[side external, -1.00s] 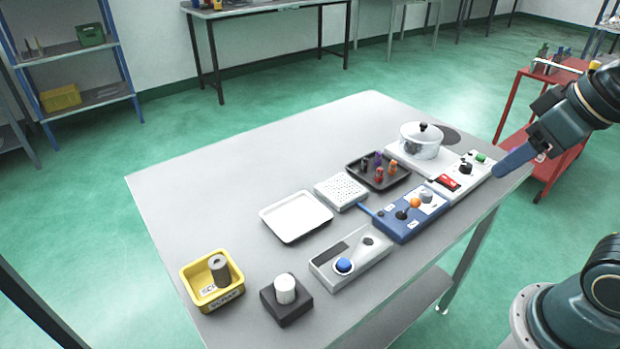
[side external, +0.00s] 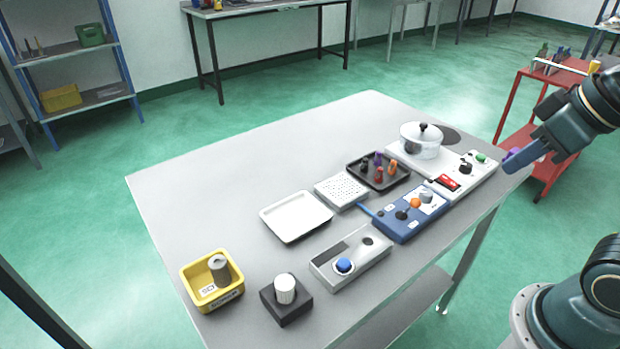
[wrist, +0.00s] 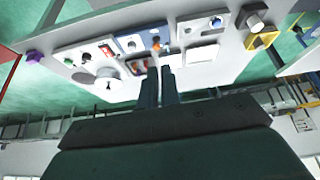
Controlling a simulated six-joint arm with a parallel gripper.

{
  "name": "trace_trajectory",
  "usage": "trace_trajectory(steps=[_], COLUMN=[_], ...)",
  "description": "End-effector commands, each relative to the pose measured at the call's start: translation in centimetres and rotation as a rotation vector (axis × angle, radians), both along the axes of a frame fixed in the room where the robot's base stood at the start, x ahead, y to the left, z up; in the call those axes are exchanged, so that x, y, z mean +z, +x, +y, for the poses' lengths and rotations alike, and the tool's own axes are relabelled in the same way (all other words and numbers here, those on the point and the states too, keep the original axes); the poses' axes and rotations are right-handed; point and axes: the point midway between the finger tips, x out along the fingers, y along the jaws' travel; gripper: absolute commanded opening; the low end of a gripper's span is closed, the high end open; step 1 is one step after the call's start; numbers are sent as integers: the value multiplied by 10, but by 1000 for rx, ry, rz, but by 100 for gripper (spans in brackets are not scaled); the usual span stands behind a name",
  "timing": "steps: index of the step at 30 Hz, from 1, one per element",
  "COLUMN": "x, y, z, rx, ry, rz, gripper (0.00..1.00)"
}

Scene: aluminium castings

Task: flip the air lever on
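A blue control box (side external: 398,231) sits near the table's right edge. It carries an orange-ball lever (side external: 415,203), a black knob (side external: 402,215) and a grey knob (side external: 426,195); I cannot tell which is the air lever or its setting. The blue box also shows in the wrist view (wrist: 131,44), with the orange ball (wrist: 155,40). My gripper (side external: 507,168) is in the air at the table's right edge, apart from the box. In the wrist view my gripper (wrist: 159,70) has its fingers close together, with nothing visible held.
Beside the box are a white panel (side external: 482,176) with a red switch, a pot (side external: 421,144), a dark peg tray (side external: 361,180) and a perforated block (side external: 341,191). A white tray (side external: 296,216), button box (side external: 350,262) and yellow bin (side external: 212,302) stand nearer. The table's left part is clear.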

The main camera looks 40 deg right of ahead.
Motion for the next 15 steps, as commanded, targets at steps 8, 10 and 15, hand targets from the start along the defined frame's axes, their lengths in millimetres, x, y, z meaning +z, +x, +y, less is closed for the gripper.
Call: trace_trajectory(steps=[8, 10, 15], x=[-6, -8, -16], y=[10, 14, 25], z=[-3, -4, -9], rx=[129, 183, 336], ry=[-56, -74, -115], rz=[52, 72, 119], gripper=[0, 0, 0])
